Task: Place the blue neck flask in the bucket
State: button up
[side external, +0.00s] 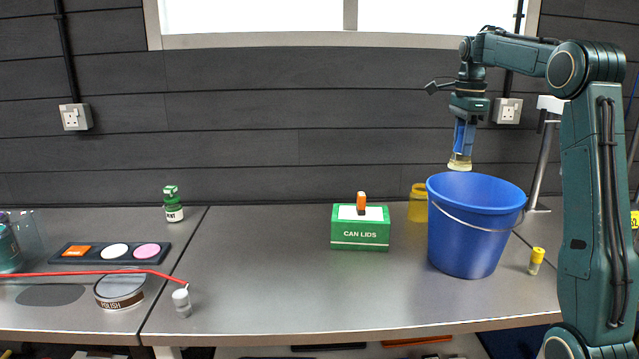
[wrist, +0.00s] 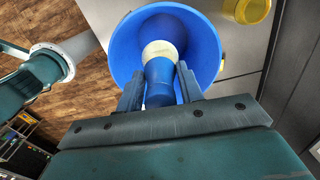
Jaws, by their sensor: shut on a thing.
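The blue neck flask (side external: 460,150) has a pale yellowish base and hangs upright in my gripper (side external: 464,126). My gripper is shut on its blue part. The blue bucket (side external: 466,226) with a thin wire handle stands on the grey bench at the right. In the side external view the flask is above the bucket's rim, near its left part. In the wrist view the flask (wrist: 160,70) lies between the fingers of my gripper (wrist: 160,88), with the open bucket (wrist: 205,35) behind it.
A green CAN LIDS box (side external: 360,232) and a yellow container (side external: 418,204) stand left of the bucket. A small yellow-capped vial (side external: 536,260) stands to its right. A red rod (side external: 90,272), a polish tin (side external: 120,290) and a green bottle (side external: 173,204) are farther left. The bench's middle front is clear.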

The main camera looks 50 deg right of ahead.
jog(key=s+d+m, duration=0.2)
jog(key=s+d, duration=0.1)
jog(key=s, duration=0.1)
notch_tip(320, 180, down, 21)
jog(key=shift+w, duration=0.15)
dwell(0.7)
jog(key=shift+f, duration=2)
jog(key=shift+f, duration=0.1)
jog(key=o, duration=1.1)
